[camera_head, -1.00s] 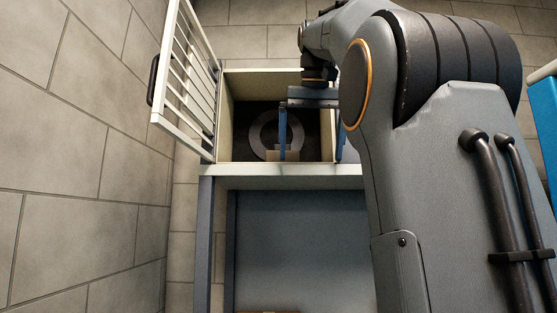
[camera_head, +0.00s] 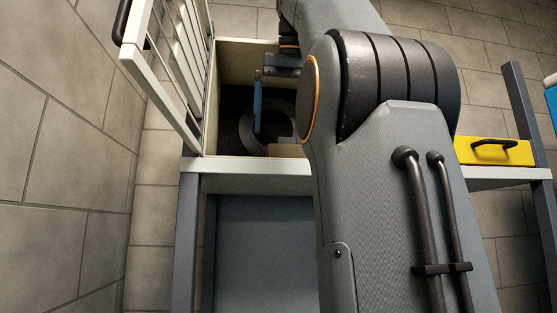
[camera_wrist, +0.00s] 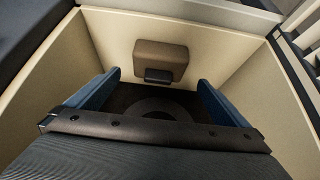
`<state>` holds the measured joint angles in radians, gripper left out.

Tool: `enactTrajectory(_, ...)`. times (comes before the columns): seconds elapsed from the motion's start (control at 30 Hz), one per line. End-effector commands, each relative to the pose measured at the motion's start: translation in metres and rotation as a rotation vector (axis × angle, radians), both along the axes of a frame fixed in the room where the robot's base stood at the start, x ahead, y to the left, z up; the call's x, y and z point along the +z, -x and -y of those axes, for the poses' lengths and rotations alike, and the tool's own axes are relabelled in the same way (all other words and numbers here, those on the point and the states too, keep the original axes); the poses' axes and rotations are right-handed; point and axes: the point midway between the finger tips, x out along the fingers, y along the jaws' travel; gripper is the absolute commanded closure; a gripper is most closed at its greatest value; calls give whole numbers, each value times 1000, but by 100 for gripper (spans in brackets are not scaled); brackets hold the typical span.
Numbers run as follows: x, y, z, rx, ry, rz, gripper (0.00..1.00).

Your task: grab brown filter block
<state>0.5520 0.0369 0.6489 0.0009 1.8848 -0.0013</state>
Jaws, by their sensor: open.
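The brown filter block (camera_wrist: 160,58) sits against the far wall of a cream open-topped box in the wrist view, with a small dark tab on its lower edge. In the head view the block (camera_head: 287,150) shows at the box's near wall, partly cut off by my arm. My gripper (camera_wrist: 159,80) is open and empty inside the box, its blue fingers wide apart. In the wrist view the block lies beyond the gap between the fingertips, not touching them. In the head view one finger is left of the block; the other is hidden behind my arm.
The cream box (camera_head: 245,50) has a dark floor with a grey ring (camera_head: 247,128). A white barred door (camera_head: 165,60) stands open at its left. A yellow drawer (camera_head: 494,151) with a dark handle is at the right. A tiled wall (camera_head: 60,150) is close on the left.

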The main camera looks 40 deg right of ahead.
Motion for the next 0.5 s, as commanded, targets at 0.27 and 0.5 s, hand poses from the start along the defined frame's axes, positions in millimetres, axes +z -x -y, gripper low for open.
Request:
enactTrajectory(0.27, -24, -11, 7, 0, -1, -1, 0)
enactTrajectory(0.5, -50, -25, 16, 0, -1, -2, 0)
